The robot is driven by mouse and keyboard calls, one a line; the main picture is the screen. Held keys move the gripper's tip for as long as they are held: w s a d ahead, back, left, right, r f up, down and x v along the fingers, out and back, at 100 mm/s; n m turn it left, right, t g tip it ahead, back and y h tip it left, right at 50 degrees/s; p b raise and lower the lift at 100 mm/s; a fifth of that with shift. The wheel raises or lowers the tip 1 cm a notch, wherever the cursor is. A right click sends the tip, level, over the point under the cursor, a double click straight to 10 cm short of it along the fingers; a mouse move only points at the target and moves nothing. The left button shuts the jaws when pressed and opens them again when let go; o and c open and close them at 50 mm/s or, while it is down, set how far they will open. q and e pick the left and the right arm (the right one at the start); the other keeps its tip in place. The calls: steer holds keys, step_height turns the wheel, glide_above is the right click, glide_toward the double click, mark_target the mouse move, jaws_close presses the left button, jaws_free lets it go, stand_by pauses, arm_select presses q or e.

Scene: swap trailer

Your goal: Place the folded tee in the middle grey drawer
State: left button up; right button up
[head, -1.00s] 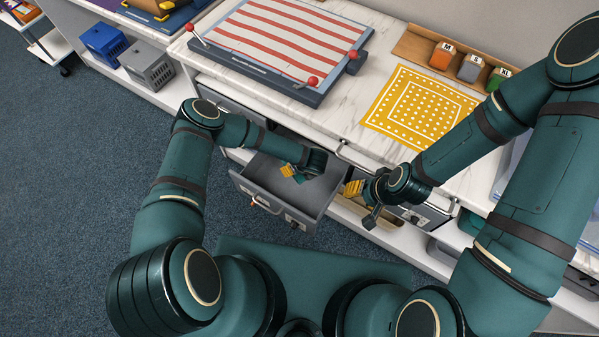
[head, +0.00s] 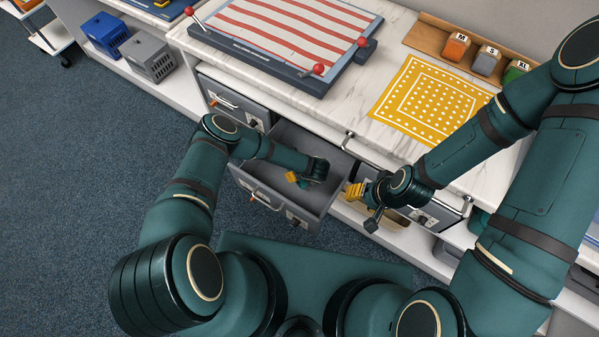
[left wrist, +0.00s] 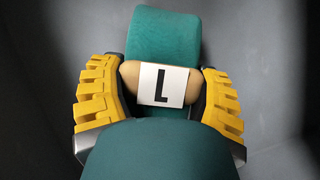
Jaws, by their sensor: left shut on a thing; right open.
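The middle grey drawer (head: 262,186) is pulled open below the counter. My left gripper (head: 303,179) reaches down into it. In the left wrist view, its yellow-padded fingers (left wrist: 160,95) are shut on the folded tee (left wrist: 165,38), a teal bundle with a tan band and a white tag marked "L". The grey surfaces of the drawer surround it there. Whether the tee touches the drawer floor I cannot tell. My arm hides most of the tee in the head view. My right gripper (head: 364,205) is open and empty, just right of the open drawer.
Closed grey drawers stand at left (head: 235,100) and right (head: 436,212). On the counter are a striped board (head: 285,35) with red-knobbed levers, a yellow dotted cloth (head: 430,100) and a wooden rack (head: 427,40) of size blocks. Blue (head: 105,33) and grey (head: 150,55) bins stand at upper left.

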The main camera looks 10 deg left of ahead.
arm_select(q)
steer(key=shift+f, duration=0.55)
steer(key=shift+f, duration=0.15)
steer(key=o, duration=1.3)
steer(key=shift+r, duration=0.2)
steer(key=shift+s+d+r, duration=0.1)
steer(key=shift+d+r, duration=0.05)
steer(key=shift+r, duration=0.15)
steer(key=p+v, duration=0.3)
steer(key=v, duration=0.8)
steer(key=shift+r, duration=0.1)
